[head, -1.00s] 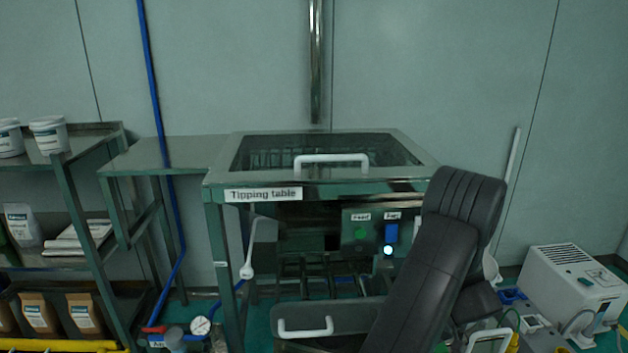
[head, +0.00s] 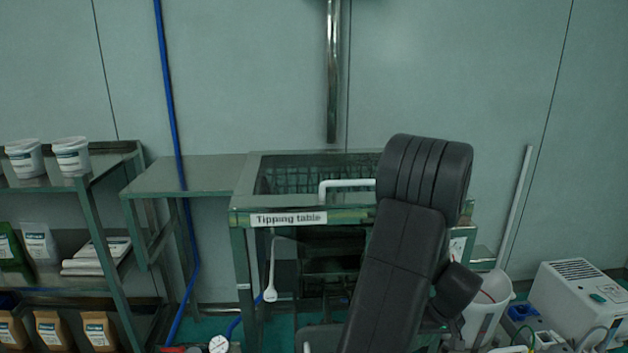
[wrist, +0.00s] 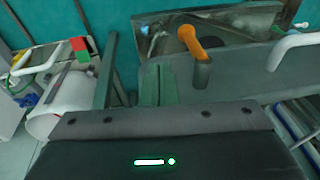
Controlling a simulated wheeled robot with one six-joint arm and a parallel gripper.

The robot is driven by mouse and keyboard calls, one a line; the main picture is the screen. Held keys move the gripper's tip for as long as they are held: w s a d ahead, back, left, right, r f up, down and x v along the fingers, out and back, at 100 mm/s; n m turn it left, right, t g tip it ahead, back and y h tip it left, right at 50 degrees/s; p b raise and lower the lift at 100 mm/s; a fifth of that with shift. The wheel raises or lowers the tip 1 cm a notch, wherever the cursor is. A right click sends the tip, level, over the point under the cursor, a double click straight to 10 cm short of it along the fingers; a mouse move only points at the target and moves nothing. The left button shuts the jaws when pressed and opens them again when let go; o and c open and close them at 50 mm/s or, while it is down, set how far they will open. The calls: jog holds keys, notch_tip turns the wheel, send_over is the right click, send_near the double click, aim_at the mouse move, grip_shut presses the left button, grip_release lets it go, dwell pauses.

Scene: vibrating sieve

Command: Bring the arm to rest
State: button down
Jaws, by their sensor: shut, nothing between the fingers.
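My arm (head: 395,270) shows in the head view as a dark padded link, raised and leaning in front of the right part of the tipping table (head: 245,217). My gripper is hidden behind the arm there. In the wrist view my gripper (wrist: 158,80) shows as two slim greenish fingers close together beyond the dark housing, shut and empty. A grey panel with a white handle (wrist: 292,44) lies beyond the fingers. An orange lever-like part (wrist: 188,40) stands close to the right of the fingertips; I cannot tell whether they touch.
A shelf rack (head: 105,215) with white tubs (head: 72,156) and bags stands at left. A white bucket (head: 485,312) and a white machine (head: 578,300) stand on the floor at right. A blue hose (head: 172,110) runs down the wall. The wall above the table is mostly clear.

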notch_tip(320, 180, up, 12)
jog(key=s+h+p, duration=0.1)
jog(key=s+p, duration=0.1)
jog(key=shift+s+f, duration=0.15)
jog(key=shift+a, duration=0.15)
dwell(0.3)
